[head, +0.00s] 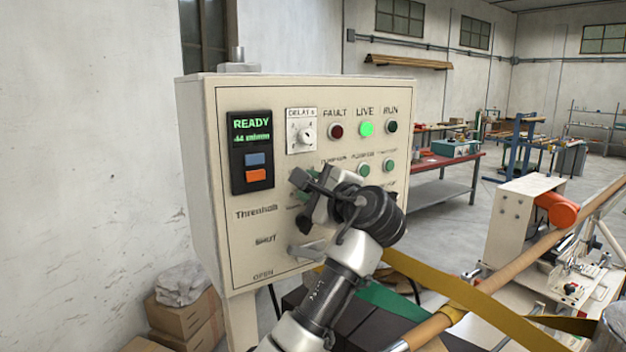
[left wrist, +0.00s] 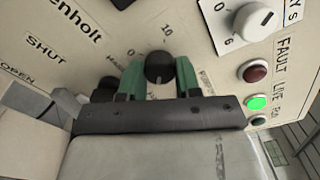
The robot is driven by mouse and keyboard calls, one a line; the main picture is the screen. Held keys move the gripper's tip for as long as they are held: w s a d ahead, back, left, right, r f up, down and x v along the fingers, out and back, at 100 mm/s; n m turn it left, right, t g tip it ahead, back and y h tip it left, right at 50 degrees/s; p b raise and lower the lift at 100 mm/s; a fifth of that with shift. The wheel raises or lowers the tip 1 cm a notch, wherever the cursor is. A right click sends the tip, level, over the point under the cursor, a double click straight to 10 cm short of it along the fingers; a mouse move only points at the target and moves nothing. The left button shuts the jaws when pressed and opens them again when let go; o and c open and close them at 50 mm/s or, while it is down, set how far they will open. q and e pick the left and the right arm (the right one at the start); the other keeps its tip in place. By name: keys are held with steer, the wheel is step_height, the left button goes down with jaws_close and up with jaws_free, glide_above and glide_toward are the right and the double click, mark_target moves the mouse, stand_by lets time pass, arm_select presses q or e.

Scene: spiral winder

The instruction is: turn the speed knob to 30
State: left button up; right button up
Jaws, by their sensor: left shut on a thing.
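The speed knob (left wrist: 159,66) is a round black dial on the cream control panel (head: 235,262). In the left wrist view it sits between the green fingertips of my left gripper (left wrist: 159,76), which is shut on it. Scale marks 0 and 10 show around it; its pointer and the other numbers are too hidden or small to read. In the head view my left gripper (head: 304,193) reaches the panel's lower middle and covers the knob. The display (head: 252,132) reads READY, with a small blurred green line below. My right gripper is not in view.
A white DELAY dial (head: 305,136) sits above my gripper. The red FAULT lamp (head: 336,130) is dark and the green LIVE lamp (head: 366,129) is lit. Blue and orange buttons (head: 256,167) are at left. A lever (head: 306,251) is below. The winder's yellow belt (head: 480,305) runs right.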

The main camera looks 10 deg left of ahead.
arm_select(q)
steer(key=shift+r+m, duration=0.25)
steer(key=shift+m, duration=0.35)
steer(key=o, duration=0.9)
steer(key=shift+w+a+f, duration=0.1)
steer(key=shift+f, duration=0.15)
steer(key=shift+o, duration=0.2)
steer(key=b+v, duration=0.4)
steer(key=v, duration=0.6)
steer(key=shift+s+d+b, duration=0.25)
steer(key=shift+s+b, duration=0.05)
steer(key=shift+b, duration=0.1)
